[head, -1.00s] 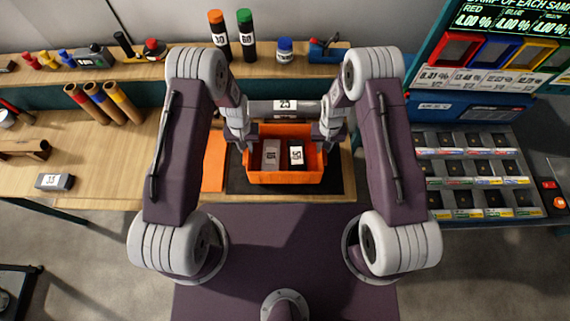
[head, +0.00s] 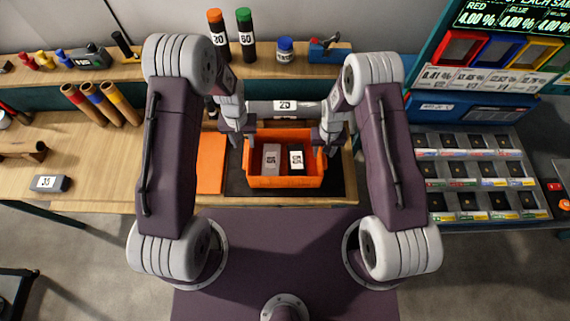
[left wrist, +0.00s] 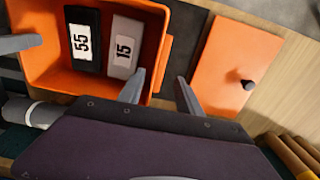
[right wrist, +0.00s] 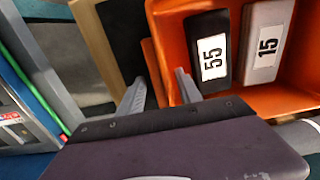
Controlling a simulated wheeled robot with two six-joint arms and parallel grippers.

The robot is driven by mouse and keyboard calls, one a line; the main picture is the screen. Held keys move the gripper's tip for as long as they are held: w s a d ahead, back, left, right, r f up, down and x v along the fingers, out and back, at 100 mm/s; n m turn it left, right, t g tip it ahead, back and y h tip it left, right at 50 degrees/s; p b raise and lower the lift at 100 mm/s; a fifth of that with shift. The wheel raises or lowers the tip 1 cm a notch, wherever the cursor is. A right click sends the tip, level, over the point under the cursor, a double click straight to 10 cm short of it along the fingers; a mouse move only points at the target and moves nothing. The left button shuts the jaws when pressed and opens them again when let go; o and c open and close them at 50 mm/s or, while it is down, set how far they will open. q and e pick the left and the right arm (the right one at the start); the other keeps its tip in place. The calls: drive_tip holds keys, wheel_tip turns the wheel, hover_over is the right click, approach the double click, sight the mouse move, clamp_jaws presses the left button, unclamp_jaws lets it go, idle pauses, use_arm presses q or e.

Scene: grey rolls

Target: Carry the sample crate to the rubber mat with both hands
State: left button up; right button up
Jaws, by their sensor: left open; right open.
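The orange sample crate (head: 285,182) stands on the black rubber mat (head: 334,182). It holds a grey block marked 15 (right wrist: 268,40) and a black block marked 55 (right wrist: 208,52). My left gripper (head: 238,143) is at the crate's left side. In the left wrist view its open fingers (left wrist: 160,82) lie on either side of the crate's end wall and handle. My right gripper (head: 326,142) is at the right side. In the right wrist view its open fingers (right wrist: 158,82) lie either side of the opposite end. Whether any finger touches the crate, I cannot tell.
A flat orange panel with a black knob (left wrist: 226,62) lies left of the mat. A grey roll marked 25 (head: 262,107) lies behind the crate. Brown tubes (head: 102,103) are at the left, bottles (head: 246,38) on the back shelf, and a sample rack (head: 470,170) at the right.

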use_arm(q)
wheel_tip(320, 180, up, 5)
drive_tip(key=shift+f, duration=0.2)
use_arm(e)
wheel_tip(320, 180, up, 12)
idle(0.6)
